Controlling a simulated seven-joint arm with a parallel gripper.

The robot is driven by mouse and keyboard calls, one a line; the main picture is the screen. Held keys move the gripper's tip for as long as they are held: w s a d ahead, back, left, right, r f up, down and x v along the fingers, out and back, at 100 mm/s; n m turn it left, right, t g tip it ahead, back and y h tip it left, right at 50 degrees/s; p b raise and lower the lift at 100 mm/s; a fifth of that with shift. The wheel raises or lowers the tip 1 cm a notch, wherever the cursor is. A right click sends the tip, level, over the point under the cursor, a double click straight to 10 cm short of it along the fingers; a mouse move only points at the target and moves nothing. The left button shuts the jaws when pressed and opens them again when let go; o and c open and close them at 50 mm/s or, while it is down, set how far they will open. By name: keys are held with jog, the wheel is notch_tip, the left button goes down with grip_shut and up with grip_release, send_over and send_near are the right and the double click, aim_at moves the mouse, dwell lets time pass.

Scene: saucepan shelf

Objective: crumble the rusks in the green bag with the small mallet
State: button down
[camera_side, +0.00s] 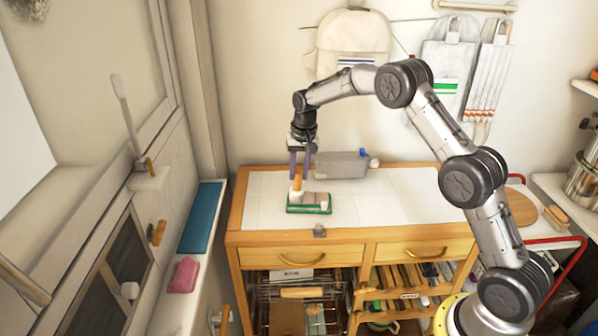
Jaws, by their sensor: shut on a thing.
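My gripper (300,172) points down over the left part of the worktop, its purple fingers shut on the small mallet. The mallet's orange-yellow handle (298,180) stands between the fingers, with its pale head (297,196) at the lower end. The green bag (309,210) lies flat on the white tiled worktop, with green edges and pale contents inside. The mallet head is at the bag's upper left part; I cannot tell whether it touches the bag. The rusks' condition is too small to tell.
A grey container (341,165) with a blue-white end lies behind the bag. The white worktop (400,205) is clear to the right. A small grey object (319,231) sits at the front edge. A wooden round board (521,207) is at far right.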

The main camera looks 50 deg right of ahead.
jog(key=shift+f, duration=0.1)
jog(key=shift+r, duration=3.05)
jog(key=shift+g, duration=0.7)
jog(key=shift+s+d+f, duration=0.3)
jog(key=shift+d+f, duration=0.15)
jog(key=shift+f, duration=0.35)
jog(key=shift+s+d+f, duration=0.3)
jog(key=shift+d+f, duration=0.1)
jog(key=shift+f, duration=0.4)
jog(key=shift+s+d+f, duration=0.3)
jog(key=shift+d+f, duration=0.15)
jog(key=shift+f, duration=0.35)
jog(key=shift+f, duration=0.75)
jog(key=shift+r, duration=0.1)
jog(key=shift+r, duration=3)
